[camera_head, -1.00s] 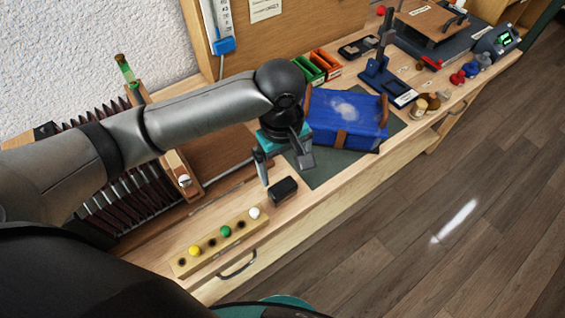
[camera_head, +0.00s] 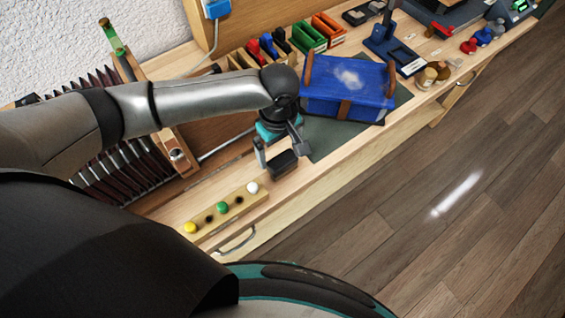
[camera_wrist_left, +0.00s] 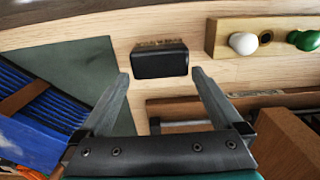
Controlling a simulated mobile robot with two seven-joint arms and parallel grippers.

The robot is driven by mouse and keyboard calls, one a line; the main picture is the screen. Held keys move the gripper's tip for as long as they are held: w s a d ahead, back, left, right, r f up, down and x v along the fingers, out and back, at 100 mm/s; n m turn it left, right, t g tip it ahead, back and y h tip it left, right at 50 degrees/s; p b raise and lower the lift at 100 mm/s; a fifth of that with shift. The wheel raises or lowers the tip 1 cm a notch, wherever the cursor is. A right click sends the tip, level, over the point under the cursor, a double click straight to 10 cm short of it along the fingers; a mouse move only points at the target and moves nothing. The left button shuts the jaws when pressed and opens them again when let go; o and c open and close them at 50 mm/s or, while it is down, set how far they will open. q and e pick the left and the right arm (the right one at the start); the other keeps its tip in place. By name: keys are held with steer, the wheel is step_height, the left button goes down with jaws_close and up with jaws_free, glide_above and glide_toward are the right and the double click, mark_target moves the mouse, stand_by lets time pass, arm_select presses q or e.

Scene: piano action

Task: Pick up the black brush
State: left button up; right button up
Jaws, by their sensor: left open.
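The black brush (camera_head: 282,166) is a small dark block on the wooden bench, just beside the green mat. In the left wrist view the brush (camera_wrist_left: 160,62) lies ahead of the fingertips, with a strip of tan bristles along its far edge. My left gripper (camera_head: 280,149) is open above the bench, with its fingers apart on either side of the brush's near edge. In the left wrist view the gripper (camera_wrist_left: 160,76) has nothing between its fingers. My right gripper is not in view.
A wooden strip (camera_head: 236,206) with yellow, green and white balls lies near the brush. A blue box (camera_head: 350,85) with brown straps stands on the green mat (camera_head: 325,143). Colored bins (camera_head: 306,37) stand behind. The piano action (camera_head: 100,150) is at the left.

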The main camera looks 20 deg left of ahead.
mark_target(279, 156)
arm_select(q)
step_height(279, 156, down, 4)
steer(key=shift+b, duration=0.45)
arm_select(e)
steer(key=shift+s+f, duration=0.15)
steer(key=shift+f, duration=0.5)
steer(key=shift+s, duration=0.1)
arm_select(q)
steer(key=shift+c, duration=0.6)
steer(key=c, duration=1)
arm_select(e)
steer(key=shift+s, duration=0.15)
arm_select(q)
steer(key=shift+o, duration=0.2)
steer(key=shift+r, duration=0.2)
step_height(279, 156, up, 20)
steer(key=p, duration=0.5)
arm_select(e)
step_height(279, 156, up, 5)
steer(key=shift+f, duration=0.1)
arm_select(q)
steer(key=shift+f, duration=0.1)
